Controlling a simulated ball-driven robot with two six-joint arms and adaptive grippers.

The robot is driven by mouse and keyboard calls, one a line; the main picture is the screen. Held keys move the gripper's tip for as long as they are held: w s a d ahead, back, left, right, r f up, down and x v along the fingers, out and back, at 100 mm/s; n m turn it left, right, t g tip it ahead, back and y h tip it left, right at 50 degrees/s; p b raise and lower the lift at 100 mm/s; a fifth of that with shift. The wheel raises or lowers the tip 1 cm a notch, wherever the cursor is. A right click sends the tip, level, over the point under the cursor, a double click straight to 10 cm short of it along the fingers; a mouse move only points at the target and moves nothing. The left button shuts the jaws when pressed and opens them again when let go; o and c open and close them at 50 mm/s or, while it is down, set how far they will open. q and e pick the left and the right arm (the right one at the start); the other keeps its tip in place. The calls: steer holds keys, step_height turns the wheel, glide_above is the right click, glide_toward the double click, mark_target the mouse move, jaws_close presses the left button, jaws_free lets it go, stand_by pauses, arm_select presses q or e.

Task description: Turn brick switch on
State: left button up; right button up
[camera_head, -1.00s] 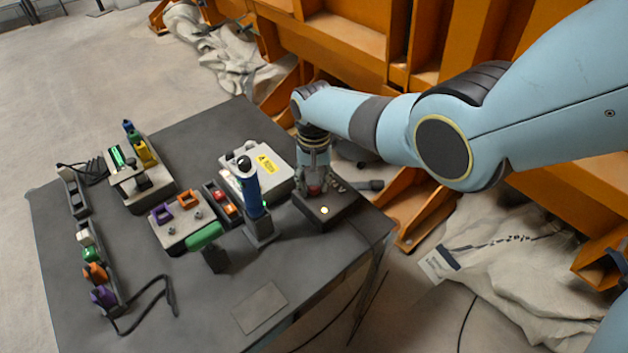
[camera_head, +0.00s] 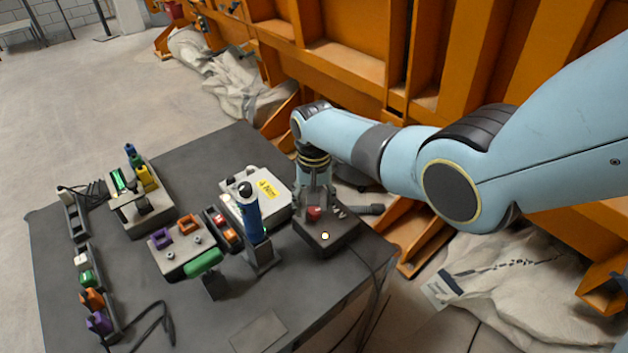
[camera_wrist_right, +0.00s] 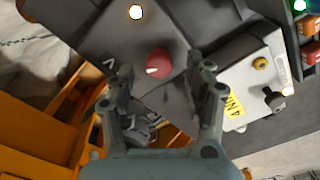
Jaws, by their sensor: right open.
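The brick-red knob (camera_head: 314,213) sits on top of a dark box (camera_head: 340,233) at the table's right corner. In the right wrist view the knob (camera_wrist_right: 159,63) is round, with a pale mark on its left side. My right gripper (camera_head: 315,198) points down over the knob. A pale yellow lamp (camera_head: 325,236) glows on the box. My left gripper is not in view.
A blue-handled lever (camera_head: 251,216) and a light box with a yellow label (camera_head: 268,190) stand left of the dark box. A green handle (camera_head: 204,263) and several coloured switches are farther left. Orange framing (camera_head: 345,70) rises behind the table.

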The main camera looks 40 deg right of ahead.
mark_target(314, 210)
step_height(314, 210, up, 10)
steer(key=shift+r, duration=0.2)
stand_by(0.5)
